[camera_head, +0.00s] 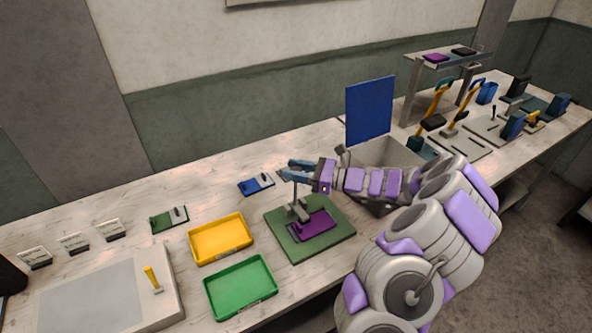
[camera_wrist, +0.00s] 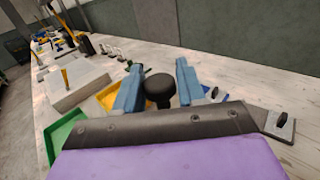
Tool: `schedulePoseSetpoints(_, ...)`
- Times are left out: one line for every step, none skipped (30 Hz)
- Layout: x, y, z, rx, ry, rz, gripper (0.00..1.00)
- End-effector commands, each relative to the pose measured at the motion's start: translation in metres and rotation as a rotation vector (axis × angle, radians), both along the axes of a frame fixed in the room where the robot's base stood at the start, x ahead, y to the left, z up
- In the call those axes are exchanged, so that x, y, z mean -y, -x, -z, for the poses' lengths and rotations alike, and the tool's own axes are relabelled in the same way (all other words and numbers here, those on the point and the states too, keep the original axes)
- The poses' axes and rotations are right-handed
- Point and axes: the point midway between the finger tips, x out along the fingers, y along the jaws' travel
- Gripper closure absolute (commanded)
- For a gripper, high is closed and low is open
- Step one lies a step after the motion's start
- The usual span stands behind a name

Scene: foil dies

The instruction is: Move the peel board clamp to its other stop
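The green peel board (camera_head: 330,243) lies on the bench in the head view, with a purple piece (camera_head: 316,224) on it. The grey clamp (camera_head: 298,210) stands on the board at the left of the purple piece, and its thin lever rises nearly upright toward my gripper (camera_head: 291,170). In the wrist view the lever's round black knob (camera_wrist: 160,87) sits between the two blue fingers of my gripper (camera_wrist: 157,78). The fingers are spread, one on each side of the knob. Firm contact with it does not show. The lower lever and clamp base are hidden in the wrist view.
A yellow tray (camera_head: 221,239) and a green tray (camera_head: 240,287) lie left of the board. A blue die card (camera_head: 256,184) lies behind it. A grey bin (camera_head: 383,157) and an upright blue panel (camera_head: 369,110) stand to the right, close to my arm.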

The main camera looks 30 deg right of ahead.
Motion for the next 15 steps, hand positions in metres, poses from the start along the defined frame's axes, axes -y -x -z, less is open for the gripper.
schedulePoseSetpoints(0.0004,-0.0001,-0.0001,0.0,0.0,0.001,0.67)
schedulePoseSetpoints(0.0004,-0.0001,-0.0001,0.0,0.0,0.001,0.7)
schedulePoseSetpoints(0.0004,-0.0002,-0.0002,0.0,0.0,0.001,0.73)
schedulePoseSetpoints(0.0006,-0.0002,-0.0002,0.0,0.0,0.001,0.76)
schedulePoseSetpoints(0.0006,-0.0002,-0.0002,0.0,0.0,0.002,0.79)
schedulePoseSetpoints(0.0007,-0.0002,-0.0003,0.001,-0.001,0.002,0.83)
schedulePoseSetpoints(0.0008,-0.0002,-0.0003,0.001,-0.001,0.002,0.86)
schedulePoseSetpoints(0.0008,-0.0002,-0.0004,0.001,-0.001,0.002,0.89)
schedulePoseSetpoints(0.001,-0.0002,-0.0004,0.001,0.0,0.002,0.93)
schedulePoseSetpoints(0.0011,-0.0002,-0.0005,0.001,0.0,0.002,0.95)
schedulePoseSetpoints(0.0012,-0.0003,-0.0004,0.001,0.0,0.002,0.98)
schedulePoseSetpoints(0.0012,-0.0003,-0.0005,0.001,0.0,0.002,1.0)
schedulePoseSetpoints(0.0013,-0.0003,-0.0006,0.001,0.0,0.003,1.0)
schedulePoseSetpoints(0.0013,-0.0003,-0.0006,0.001,0.0,0.003,1.0)
schedulePoseSetpoints(0.0015,-0.0003,-0.0007,0.001,0.0,0.003,1.0)
